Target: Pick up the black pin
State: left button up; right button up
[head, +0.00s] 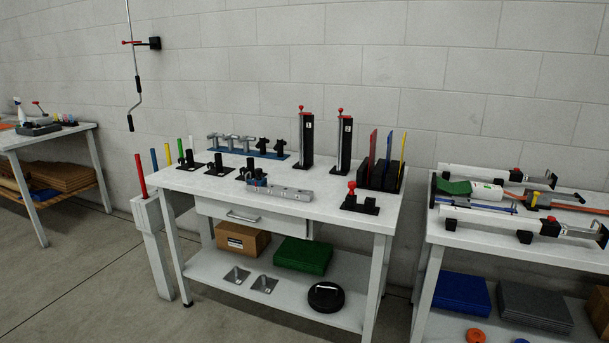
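A blue rack (240,152) stands at the back of the white middle table (225,188). It holds several upright pieces: grey T-handled ones (230,142) on its left and two black-topped ones on its right. These two, a left one (262,144) and a right one (279,147), look most like black pins. They are small, and I cannot tell which is meant. Neither of my grippers is in view.
Two black towers (307,138) with red knobs, a slotted black holder (379,175) with coloured plates, a red-knobbed fixture (358,198) and a grey bar (285,191) stand on the table. A side table (480,236) is at right. Floor in front is clear.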

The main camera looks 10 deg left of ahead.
aim_at(258, 170)
jog(key=i+j+z, duration=0.15)
jog(key=z, duration=0.25)
jog(key=i+j+z, duration=0.1)
jog(key=j+z, duration=0.35)
jog(key=i+j+z, duration=0.2)
jog(key=j+z, duration=0.2)
jog(key=j, duration=0.25)
jog(key=j+z, duration=0.2)
jog(key=j, duration=1.35)
jog(key=i+j+z, duration=0.1)
jog(key=j, duration=0.7)
